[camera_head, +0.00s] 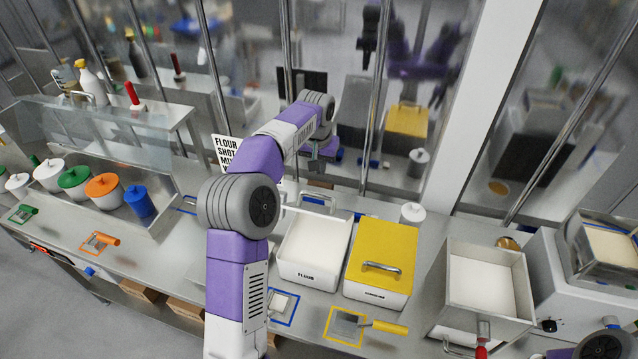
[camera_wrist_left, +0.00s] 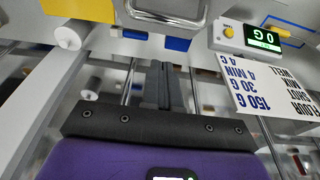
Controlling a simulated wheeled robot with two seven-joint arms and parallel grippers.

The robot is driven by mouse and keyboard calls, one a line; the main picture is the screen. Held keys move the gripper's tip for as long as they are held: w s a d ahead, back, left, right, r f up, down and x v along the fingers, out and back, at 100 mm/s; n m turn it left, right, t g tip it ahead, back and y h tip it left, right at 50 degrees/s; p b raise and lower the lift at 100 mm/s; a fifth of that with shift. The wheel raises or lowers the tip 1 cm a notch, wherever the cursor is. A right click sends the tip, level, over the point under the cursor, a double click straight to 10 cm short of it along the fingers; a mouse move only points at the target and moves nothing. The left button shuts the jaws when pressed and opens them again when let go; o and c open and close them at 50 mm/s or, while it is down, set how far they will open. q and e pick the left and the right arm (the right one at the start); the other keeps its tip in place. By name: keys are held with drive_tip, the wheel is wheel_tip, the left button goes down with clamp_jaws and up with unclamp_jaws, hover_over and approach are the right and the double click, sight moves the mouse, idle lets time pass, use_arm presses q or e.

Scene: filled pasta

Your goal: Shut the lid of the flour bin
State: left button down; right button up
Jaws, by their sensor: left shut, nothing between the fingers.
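The white flour bin (camera_head: 308,276), labelled FLOUR, stands open on the counter, with pale flour showing inside. A metal handle (camera_head: 318,197) stands at its back edge, apparently on the raised lid; the lid panel itself is hard to make out. My left gripper (camera_head: 317,166) is shut and empty, above and behind the bin's back edge, near the glass. In the left wrist view its closed fingers (camera_wrist_left: 160,84) point toward a metal handle (camera_wrist_left: 166,14), with a visible gap between them. My right gripper is out of view.
A bin with a closed yellow lid (camera_head: 385,245) stands right of the flour bin. A metal tray (camera_head: 451,290) of white powder is farther right. Glass with metal posts stands behind.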

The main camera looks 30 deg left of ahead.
use_arm(q)
drive_tip(key=shift+s+d+f, duration=0.1)
drive_tip(key=shift+s+f, duration=0.2)
drive_tip(key=shift+f, duration=0.55)
drive_tip(key=shift+s+d+f, duration=0.1)
drive_tip(key=shift+s+f, duration=0.2)
drive_tip(key=shift+f, duration=0.6)
drive_tip(key=shift+s+f, duration=0.3)
drive_tip(key=shift+f, duration=0.55)
